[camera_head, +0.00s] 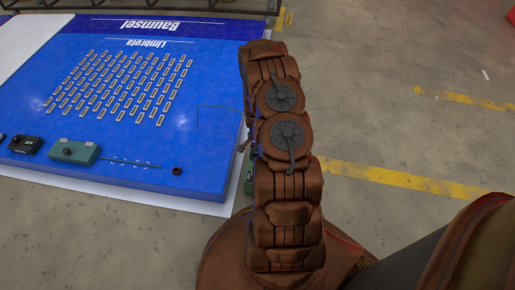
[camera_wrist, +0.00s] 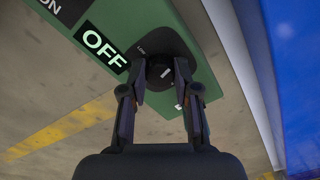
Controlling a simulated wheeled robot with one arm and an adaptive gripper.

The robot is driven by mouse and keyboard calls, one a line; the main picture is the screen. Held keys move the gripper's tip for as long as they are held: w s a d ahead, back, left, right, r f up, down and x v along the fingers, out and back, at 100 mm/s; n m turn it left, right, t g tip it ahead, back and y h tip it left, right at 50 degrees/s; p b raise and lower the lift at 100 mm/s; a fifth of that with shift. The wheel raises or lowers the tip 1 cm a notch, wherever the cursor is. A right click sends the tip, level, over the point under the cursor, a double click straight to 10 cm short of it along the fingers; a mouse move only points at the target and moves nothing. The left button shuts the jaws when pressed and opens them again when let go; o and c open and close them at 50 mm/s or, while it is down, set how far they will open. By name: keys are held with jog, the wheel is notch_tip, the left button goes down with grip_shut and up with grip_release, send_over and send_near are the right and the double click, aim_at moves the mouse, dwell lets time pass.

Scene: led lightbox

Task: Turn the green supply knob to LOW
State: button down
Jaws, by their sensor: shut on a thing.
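In the wrist view a green supply box (camera_wrist: 165,20) carries a dark round knob (camera_wrist: 164,72) on a black plate. A short pale mark on the knob slants slightly. A small white label on the plate, up and left of the knob, seems to read LOW. A black display (camera_wrist: 102,47) beside it reads OFF. My gripper (camera_wrist: 161,74) is shut on the knob, one finger on each side. In the head view a sliver of green (camera_head: 248,182), likely this box, shows beside my arm, which hides the knob and gripper.
A blue board (camera_head: 210,80) with rows of small pale parts lies left of my arm. On it are another green box (camera_head: 75,151), a black box marked OFF (camera_head: 25,145) and a small dark part (camera_head: 177,171). Concrete floor with yellow lines is open to the right.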

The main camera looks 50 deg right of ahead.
jog(key=n+p, duration=0.1)
jog(key=n, duration=0.1)
jog(key=n+p, duration=0.1)
jog(key=shift+s+a+r+n, duration=0.1)
jog(key=shift+s+r+n, duration=0.05)
jog(key=shift+n, duration=0.25)
jog(key=n+p, duration=0.3)
jog(key=n, duration=0.1)
jog(key=shift+n, duration=0.3)
jog(key=n, duration=0.3)
jog(key=n+b, duration=0.1)
jog(key=shift+f, duration=0.25)
jog(key=n+b, duration=0.1)
jog(key=n, duration=0.3)
jog(key=shift+s+n+b, duration=0.1)
jog(key=shift+n+b, duration=0.2)
jog(key=shift+b, duration=0.05)
jog(key=c, duration=1.1)
grip_release()
jog(key=shift+d+r, duration=0.1)
jog(key=shift+d, duration=0.1)
jog(key=shift+c, duration=0.2)
